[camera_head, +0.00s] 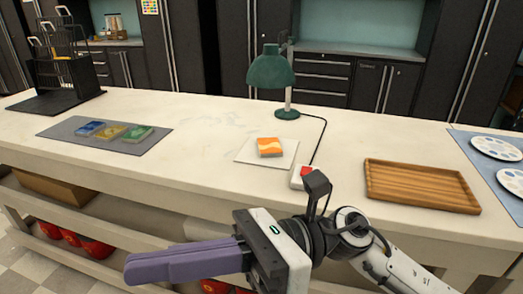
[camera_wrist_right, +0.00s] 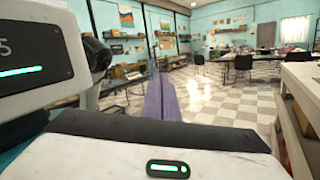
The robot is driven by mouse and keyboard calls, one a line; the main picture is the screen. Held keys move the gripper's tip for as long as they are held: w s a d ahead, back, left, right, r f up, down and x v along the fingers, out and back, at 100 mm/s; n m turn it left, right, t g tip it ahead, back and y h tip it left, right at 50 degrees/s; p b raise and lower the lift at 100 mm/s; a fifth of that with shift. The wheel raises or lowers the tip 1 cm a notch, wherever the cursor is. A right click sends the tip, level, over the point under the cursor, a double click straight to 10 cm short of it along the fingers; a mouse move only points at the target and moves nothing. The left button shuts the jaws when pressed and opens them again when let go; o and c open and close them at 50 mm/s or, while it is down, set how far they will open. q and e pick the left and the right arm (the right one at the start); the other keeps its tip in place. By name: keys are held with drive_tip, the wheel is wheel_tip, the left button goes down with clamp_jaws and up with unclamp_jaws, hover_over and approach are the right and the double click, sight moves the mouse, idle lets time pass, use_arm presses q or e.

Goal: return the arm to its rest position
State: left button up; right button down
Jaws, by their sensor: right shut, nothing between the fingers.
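My right gripper (camera_head: 135,268) shows in the head view in front of the table's near edge, below the tabletop level in the picture. Its purple fingers point left and are pressed together with nothing between them. In the right wrist view the shut purple fingers (camera_wrist_right: 163,98) point out over the checkered floor, away from the table. My right arm comes in from the lower right. My left gripper is not in view.
The white table (camera_head: 200,180) holds a grey mat (camera_head: 62,130) with soaps, an orange soap (camera_head: 269,147) on a white square (camera_head: 246,154), a green lamp (camera_head: 271,72), a red-buttoned switch (camera_head: 305,174) and a wooden tray (camera_head: 422,186). Red containers (camera_head: 96,247) stand on the shelf below.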

drive_tip(key=w+d+f+m+t+h, duration=0.1)
drive_tip(key=w+d+f+m+t, duration=0.35)
drive_tip(key=w+m+t, duration=0.6)
drive_tip(key=w+d+f+m+t+h, duration=0.1)
drive_tip(key=w+d+f+m+t, duration=0.35)
drive_tip(key=m+t, duration=1.15)
drive_tip(key=w+d+f+m+g+h, duration=0.25)
drive_tip(key=d+f+m+h, duration=0.4)
drive_tip(key=f+m, duration=0.55)
drive_tip(key=s+d+f+m+g+h, duration=0.2)
drive_tip(key=s+d+f+m+g, duration=0.1)
drive_tip(key=s+f, duration=0.3)
drive_tip(key=s+d+f+m+g+h, duration=0.3)
drive_tip(key=s+d+f+m, duration=0.2)
drive_tip(key=f, duration=0.6)
drive_tip(key=s+d+f+m+g+h, duration=0.2)
drive_tip(key=s+d+f+m+h, duration=0.1)
drive_tip(key=s+f+m, duration=0.3)
wheel_tip(320, 180, down, 4)
drive_tip(key=s+d, duration=0.1)
drive_tip(key=s, duration=0.1)
drive_tip(key=shift+s+r+g, duration=0.25)
drive_tip(key=shift+s+g, duration=0.05)
drive_tip(key=shift+g, duration=0.1)
